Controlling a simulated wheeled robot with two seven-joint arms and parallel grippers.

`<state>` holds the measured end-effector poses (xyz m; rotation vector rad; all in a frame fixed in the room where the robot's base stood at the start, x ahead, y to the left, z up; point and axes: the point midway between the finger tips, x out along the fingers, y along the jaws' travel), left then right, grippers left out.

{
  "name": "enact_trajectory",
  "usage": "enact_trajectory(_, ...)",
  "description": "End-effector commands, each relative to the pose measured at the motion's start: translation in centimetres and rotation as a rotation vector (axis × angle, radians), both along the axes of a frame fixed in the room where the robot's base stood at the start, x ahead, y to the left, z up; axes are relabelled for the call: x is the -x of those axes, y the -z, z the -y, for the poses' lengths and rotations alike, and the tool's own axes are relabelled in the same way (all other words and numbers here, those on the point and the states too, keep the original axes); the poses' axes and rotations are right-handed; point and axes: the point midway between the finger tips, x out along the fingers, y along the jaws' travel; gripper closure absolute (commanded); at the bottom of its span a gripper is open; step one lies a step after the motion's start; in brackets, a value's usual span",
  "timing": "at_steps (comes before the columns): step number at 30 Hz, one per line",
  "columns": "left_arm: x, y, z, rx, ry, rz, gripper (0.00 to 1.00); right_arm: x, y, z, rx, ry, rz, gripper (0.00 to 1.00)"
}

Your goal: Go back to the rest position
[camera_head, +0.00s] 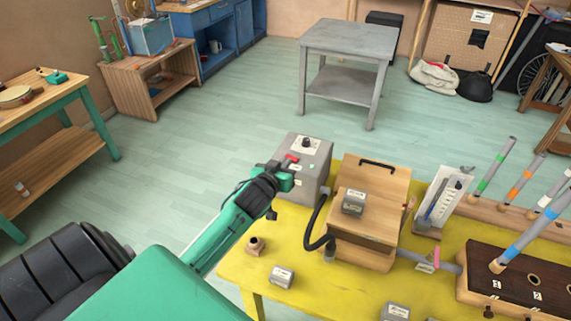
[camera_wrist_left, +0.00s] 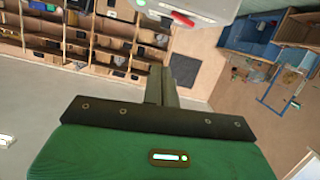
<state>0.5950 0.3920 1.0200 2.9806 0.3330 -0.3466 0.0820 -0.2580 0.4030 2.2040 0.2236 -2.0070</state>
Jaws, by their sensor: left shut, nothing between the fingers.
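My left gripper (camera_head: 284,170) reaches in from the lower left on its green and black arm. It is shut and empty, at the left side of a grey box (camera_head: 318,165) with a black knob and a red switch (camera_head: 292,157). I cannot tell whether the fingertips touch the box. In the left wrist view the closed fingers (camera_wrist_left: 161,86) point up towards the pale box with its red switch (camera_wrist_left: 182,19), a gap showing between them. My right gripper is not in view.
The yellow table (camera_head: 342,300) carries a wooden box (camera_head: 376,203) with a small grey block (camera_head: 353,202) on top, a black hose (camera_head: 315,238), a dark wooden block (camera_head: 515,270) and coloured-banded tubes. A grey side table (camera_head: 347,40) stands behind. The floor left of the table is clear.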

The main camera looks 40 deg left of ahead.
Motion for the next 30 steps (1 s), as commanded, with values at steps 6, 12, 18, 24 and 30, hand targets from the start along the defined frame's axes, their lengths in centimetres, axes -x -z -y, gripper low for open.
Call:
enact_trajectory(6, 0.0, 0.0, 0.0, 0.0, 0.0, 0.0, 1.0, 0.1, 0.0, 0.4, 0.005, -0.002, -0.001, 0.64)
enact_trajectory(12, 0.1, 0.2, 0.1, -0.001, 0.001, -0.006, 1.0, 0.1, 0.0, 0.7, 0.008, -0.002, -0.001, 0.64)
enact_trajectory(18, 5.1, 4.4, 3.4, -0.019, 0.021, -0.199, 1.0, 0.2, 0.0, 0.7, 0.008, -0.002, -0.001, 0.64)
enact_trajectory(24, 15.5, 9.5, 9.2, -0.057, 0.12, -0.559, 1.0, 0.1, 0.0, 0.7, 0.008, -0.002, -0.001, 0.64)
enact_trajectory(30, 22.8, 11.0, 12.6, -0.075, 0.229, -0.784, 1.0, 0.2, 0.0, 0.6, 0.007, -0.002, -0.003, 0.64)
